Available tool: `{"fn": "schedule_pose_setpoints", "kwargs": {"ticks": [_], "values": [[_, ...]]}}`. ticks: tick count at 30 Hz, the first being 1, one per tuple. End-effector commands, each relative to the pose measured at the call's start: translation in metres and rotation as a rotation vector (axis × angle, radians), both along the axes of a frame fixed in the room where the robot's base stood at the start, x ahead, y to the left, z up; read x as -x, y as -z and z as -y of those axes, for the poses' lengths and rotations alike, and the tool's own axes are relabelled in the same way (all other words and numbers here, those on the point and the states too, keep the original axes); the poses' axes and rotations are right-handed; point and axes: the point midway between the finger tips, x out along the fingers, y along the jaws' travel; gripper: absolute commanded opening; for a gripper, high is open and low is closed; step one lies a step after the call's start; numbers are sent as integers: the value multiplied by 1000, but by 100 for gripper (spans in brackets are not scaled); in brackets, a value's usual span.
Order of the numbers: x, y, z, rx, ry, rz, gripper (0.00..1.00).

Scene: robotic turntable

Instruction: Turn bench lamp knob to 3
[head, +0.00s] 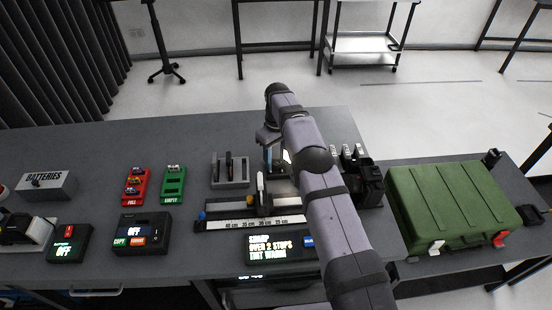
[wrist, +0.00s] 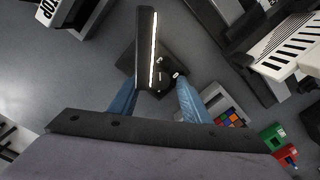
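The bench lamp (wrist: 146,45) shows in the wrist view as a dark upright bar with a lit white strip, over a dark square base (wrist: 150,84). Small pale marks and a small light-coloured part show on the base near the bar; I cannot make out the knob or its setting. My gripper (wrist: 155,97) has its two blue fingers spread apart, one on each side of the base's near part, with nothing visible between them but the lamp base behind. In the head view my gripper (head: 269,150) points down at the back of the bench, and my arm hides most of the lamp.
Red (head: 135,187) and green (head: 173,185) battery holders are left. A green case (head: 455,205) sits on the right-hand table.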

Motion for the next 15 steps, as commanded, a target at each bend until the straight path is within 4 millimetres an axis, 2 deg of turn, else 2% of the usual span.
{"fn": "schedule_pose_setpoints", "kwargs": {"ticks": [8,15], "values": [[-1,-12,0,-1,-1,4,43],[-1,-45,1,0,0,4,43]]}}
